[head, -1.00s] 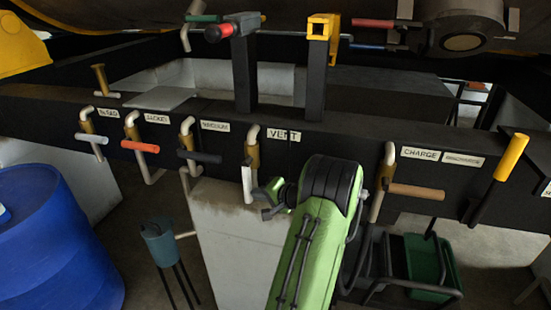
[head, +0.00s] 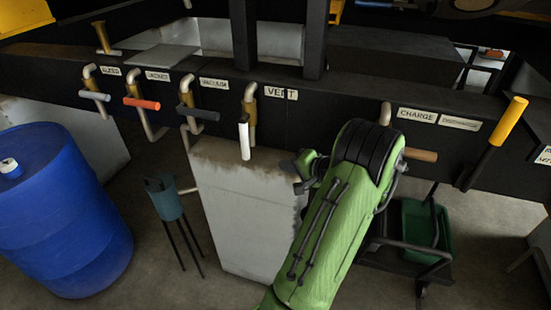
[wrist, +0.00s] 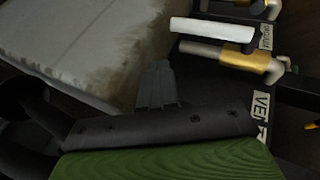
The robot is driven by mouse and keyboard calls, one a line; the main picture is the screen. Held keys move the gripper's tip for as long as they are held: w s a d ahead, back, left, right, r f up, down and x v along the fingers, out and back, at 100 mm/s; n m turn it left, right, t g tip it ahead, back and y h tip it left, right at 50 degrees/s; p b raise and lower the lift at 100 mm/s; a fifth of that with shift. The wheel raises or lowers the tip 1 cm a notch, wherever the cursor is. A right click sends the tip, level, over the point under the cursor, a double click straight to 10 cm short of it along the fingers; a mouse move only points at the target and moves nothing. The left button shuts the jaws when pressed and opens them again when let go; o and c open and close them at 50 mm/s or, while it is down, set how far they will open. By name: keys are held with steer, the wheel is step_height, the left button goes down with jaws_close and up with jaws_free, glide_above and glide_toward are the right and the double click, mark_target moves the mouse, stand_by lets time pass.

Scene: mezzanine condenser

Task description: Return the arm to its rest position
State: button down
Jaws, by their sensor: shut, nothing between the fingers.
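My green arm (head: 325,225) reaches up from the bottom of the head view, bent at a black joint in front of the dark beam. My gripper (head: 298,172) is small and partly hidden by the arm there, in front of the stained pale block. In the wrist view its grey fingers (wrist: 157,84) are together with nothing between them. The VENT valve, with its white handle (head: 244,137) hanging down, is left of my gripper and apart from it. The white handle also shows in the wrist view (wrist: 212,28).
The dark beam (head: 225,88) carries several valves with coloured handles. The CHARGE valve's brown handle (head: 420,155) is close behind my arm. A yellow-gripped lever (head: 513,112) stands at right. A blue drum (head: 70,215), a teal can on legs (head: 165,200) and a green bin (head: 418,222) are below.

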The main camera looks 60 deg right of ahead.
steer(key=shift+s+a, duration=0.15)
steer(key=shift+s, duration=0.55)
steer(key=shift+s+a, duration=0.15)
steer(key=shift+s, duration=0.5)
